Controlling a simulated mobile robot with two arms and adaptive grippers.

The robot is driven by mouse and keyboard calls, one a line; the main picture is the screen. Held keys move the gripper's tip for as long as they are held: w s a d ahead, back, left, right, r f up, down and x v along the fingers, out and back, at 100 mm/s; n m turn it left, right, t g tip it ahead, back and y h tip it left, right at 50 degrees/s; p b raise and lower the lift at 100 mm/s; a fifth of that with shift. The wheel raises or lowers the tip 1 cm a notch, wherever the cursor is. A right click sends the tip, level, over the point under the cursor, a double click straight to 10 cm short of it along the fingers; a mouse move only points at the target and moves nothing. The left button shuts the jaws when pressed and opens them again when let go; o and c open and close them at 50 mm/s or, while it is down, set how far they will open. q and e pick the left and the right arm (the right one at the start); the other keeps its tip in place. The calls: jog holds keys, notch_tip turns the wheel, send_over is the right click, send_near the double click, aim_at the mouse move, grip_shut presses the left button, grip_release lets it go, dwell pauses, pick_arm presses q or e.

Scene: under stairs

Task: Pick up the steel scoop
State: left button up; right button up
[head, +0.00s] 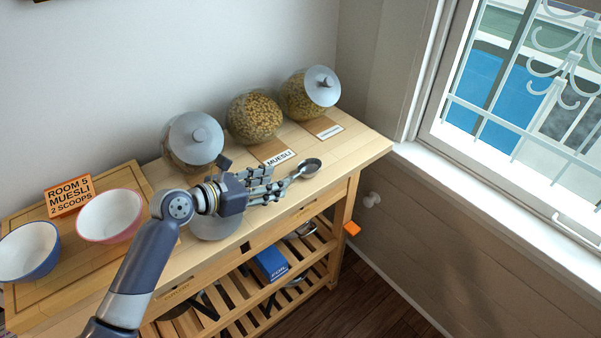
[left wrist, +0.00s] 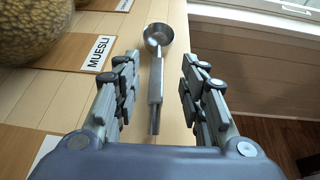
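The steel scoop (head: 308,168) lies on the wooden table top near its right end, with its round bowl pointing away from my left gripper (head: 278,184). In the left wrist view the scoop (left wrist: 156,80) lies lengthwise between the two fingers, with its bowl beyond the fingertips. My left gripper (left wrist: 155,84) is open, with a gap on each side of the handle. In the head view the fingers hide most of the handle. The exact height of the fingers above the table is hard to tell. My right gripper is not in view.
A lidded jar (head: 190,160), an open muesli jar (head: 255,118) and another lidded jar (head: 300,97) stand along the wall. A MUESLI card (head: 280,158) lies near the scoop. A loose lid (head: 215,226) lies under my wrist. Two bowls (head: 110,236) (head: 30,268) stand left.

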aim_at(289, 178)
pick_arm(q)
jog(key=shift+w+d+f, duration=0.2)
jog(key=shift+w, duration=0.15)
jog(key=x, duration=0.5)
jog(key=shift+w+f, duration=0.1)
jog(key=shift+w, duration=0.05)
jog(key=shift+c, duration=1.4)
grip_shut()
jog(key=shift+r, duration=0.8)
jog(key=shift+s+r, duration=0.3)
jog(key=shift+r, duration=0.75)
jog(key=s+a+r, duration=0.1)
jog(key=s, duration=1.4)
jog(key=shift+s+a+r, duration=0.2)
jog(key=shift+s+a, duration=0.05)
jog(key=shift+a, duration=0.15)
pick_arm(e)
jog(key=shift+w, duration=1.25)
